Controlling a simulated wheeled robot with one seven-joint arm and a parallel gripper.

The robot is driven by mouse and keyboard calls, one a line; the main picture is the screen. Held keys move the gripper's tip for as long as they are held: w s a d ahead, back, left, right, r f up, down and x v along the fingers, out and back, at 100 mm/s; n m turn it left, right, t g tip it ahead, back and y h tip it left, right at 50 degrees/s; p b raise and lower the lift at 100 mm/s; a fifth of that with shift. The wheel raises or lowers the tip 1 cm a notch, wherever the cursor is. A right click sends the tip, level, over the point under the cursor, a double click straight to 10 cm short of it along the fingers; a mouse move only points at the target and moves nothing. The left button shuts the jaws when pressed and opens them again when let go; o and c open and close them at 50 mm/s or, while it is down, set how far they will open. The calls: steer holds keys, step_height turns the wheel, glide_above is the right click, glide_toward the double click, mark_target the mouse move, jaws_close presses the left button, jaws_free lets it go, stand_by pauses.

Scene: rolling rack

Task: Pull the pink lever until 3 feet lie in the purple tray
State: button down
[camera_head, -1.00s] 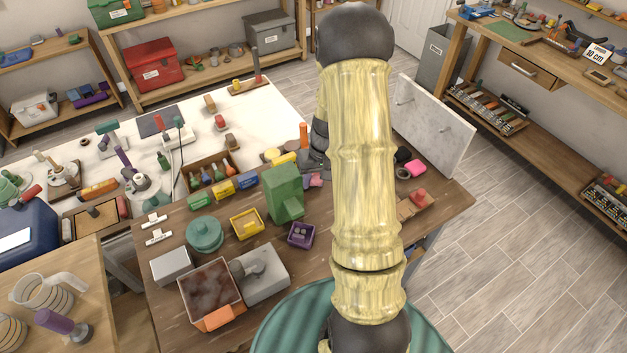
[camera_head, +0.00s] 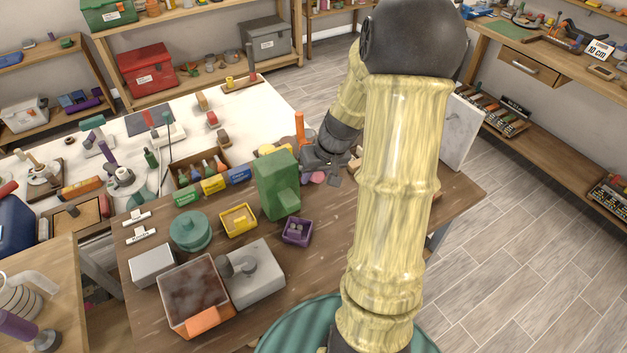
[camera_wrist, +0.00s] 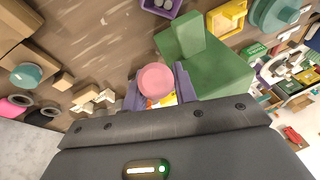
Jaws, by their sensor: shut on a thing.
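The pink lever (camera_wrist: 155,80) shows its round end between my gripper's fingers in the wrist view, and the fingers are shut on it. In the head view my gripper (camera_head: 326,170) is at the right side of the green dispenser (camera_head: 275,183), with a bit of the pink lever (camera_head: 317,179) showing beneath it. The dispenser (camera_wrist: 208,68) stands beside the fingers in the wrist view. The purple tray (camera_head: 285,240) stands in front of the dispenser and holds small grey feet, at least two; the exact count is unclear. The wrist view cuts the tray (camera_wrist: 150,8) off at the top.
A yellow tray (camera_head: 225,233) and a teal round pot (camera_head: 190,231) stand left of the purple tray. Wooden blocks (camera_wrist: 63,81) lie beside the gripper. Bare table lies right of the purple tray.

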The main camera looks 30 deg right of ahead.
steer(key=shift+s+d+f+t+b, duration=0.15)
steer(key=shift+f+t+b, duration=0.35)
steer(key=shift+b, duration=2.05)
steer(key=shift+s+a+f+t+b, duration=0.1)
steer(key=shift+s+f+t+b, duration=0.35)
steer(key=shift+b, duration=2.05)
steer(key=shift+w+r, duration=0.15)
steer(key=shift+r, duration=0.1)
steer(key=c, duration=1.1)
jaws_free()
steer(key=v, duration=1.7)
steer(key=shift+s, duration=0.35)
